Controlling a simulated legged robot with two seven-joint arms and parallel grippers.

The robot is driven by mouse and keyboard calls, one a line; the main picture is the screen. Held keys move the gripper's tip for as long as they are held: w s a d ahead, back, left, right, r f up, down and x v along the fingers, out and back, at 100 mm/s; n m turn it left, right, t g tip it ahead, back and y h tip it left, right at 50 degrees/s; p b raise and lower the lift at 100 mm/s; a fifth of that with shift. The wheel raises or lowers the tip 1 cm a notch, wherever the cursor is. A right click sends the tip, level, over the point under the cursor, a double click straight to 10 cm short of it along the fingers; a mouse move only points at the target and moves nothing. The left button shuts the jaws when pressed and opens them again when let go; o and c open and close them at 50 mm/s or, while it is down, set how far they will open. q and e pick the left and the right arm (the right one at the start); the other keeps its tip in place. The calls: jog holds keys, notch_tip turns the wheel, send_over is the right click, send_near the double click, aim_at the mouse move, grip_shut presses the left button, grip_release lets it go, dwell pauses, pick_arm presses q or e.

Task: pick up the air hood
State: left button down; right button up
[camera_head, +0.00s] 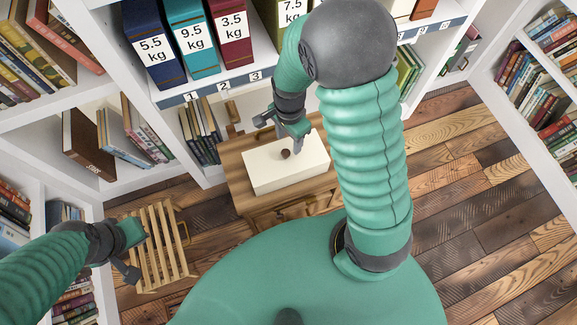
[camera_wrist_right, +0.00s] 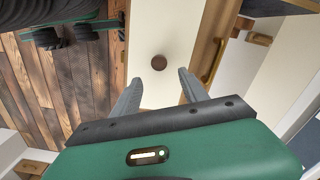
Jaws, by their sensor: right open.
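A white rectangular block with a round brown knob, the likeliest air hood (camera_head: 262,174), lies on a wooden table. The knob (camera_head: 285,154) stands on its top. In the right wrist view the white block (camera_wrist_right: 165,25) fills the upper middle, with the knob (camera_wrist_right: 158,62) just beyond and between the fingertips. My right gripper (camera_head: 291,140) is open and empty above the block; its two grey fingers (camera_wrist_right: 160,76) are spread apart, not visibly touching the knob. My left gripper (camera_head: 135,258) is at the lower left, over a slatted wooden stool, far from the block; its jaw opening is unclear.
The wooden table (camera_head: 237,158) stands before a white shelf with weight-marked binders (camera_head: 187,40). The slatted stool (camera_head: 160,243) stands to the left. Bookcases line both sides. Open plank floor (camera_head: 480,190) lies to the right.

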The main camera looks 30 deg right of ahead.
jog(key=shift+d+f+b, duration=0.15)
jog(key=shift+f+b, duration=0.2)
jog(key=shift+f, duration=0.6)
jog(key=a+f+b, duration=0.1)
jog(key=f, duration=0.1)
jog(key=a+f+b, duration=0.1)
jog(key=shift+a+f, duration=0.15)
jog(key=shift+f, duration=0.2)
jog(key=shift+d, duration=0.55)
jog(key=shift+c, duration=0.4)
jog(key=shift+d+f, duration=0.1)
jog(key=shift+d, duration=0.05)
jog(key=shift+c, duration=2.5)
jog(key=shift+a, duration=0.45)
grip_shut()
pick_arm(q)
jog(key=f, duration=0.3)
jog(key=shift+a+f, duration=0.25)
jog(key=shift+a, duration=0.05)
pick_arm(e)
jog(key=shift+d, duration=0.1)
pick_arm(q)
jog(key=shift+d, duration=0.2)
pick_arm(e)
jog(key=shift+d, duration=0.15)
pick_arm(q)
jog(key=shift+a, duration=0.1)
